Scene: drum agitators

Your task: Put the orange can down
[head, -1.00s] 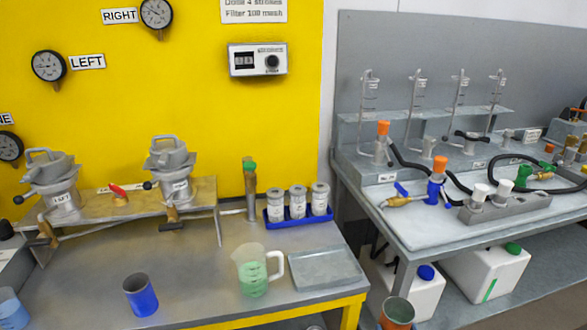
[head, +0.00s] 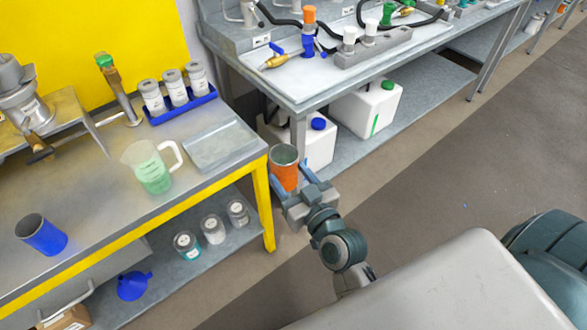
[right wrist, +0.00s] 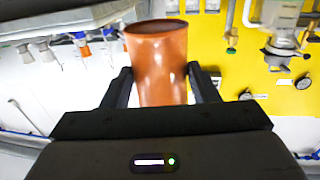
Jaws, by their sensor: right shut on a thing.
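The orange can (head: 285,172) is an open-topped cylinder with a grey inside, held upright in the air just right of the yellow-edged table's front right corner. My right gripper (head: 297,184) is shut on it, with a finger on each side. In the right wrist view the can (right wrist: 160,65) stands between the two dark fingers of the gripper (right wrist: 162,88). The can's lower part is hidden by the gripper. My left gripper is in neither view.
The table (head: 100,240) holds a blue cup (head: 41,234), a green-filled jug (head: 150,167), a flat grey tray (head: 220,145) and a blue rack of canisters (head: 182,108). White jerrycans (head: 366,105) stand under the back bench. The floor at right is clear.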

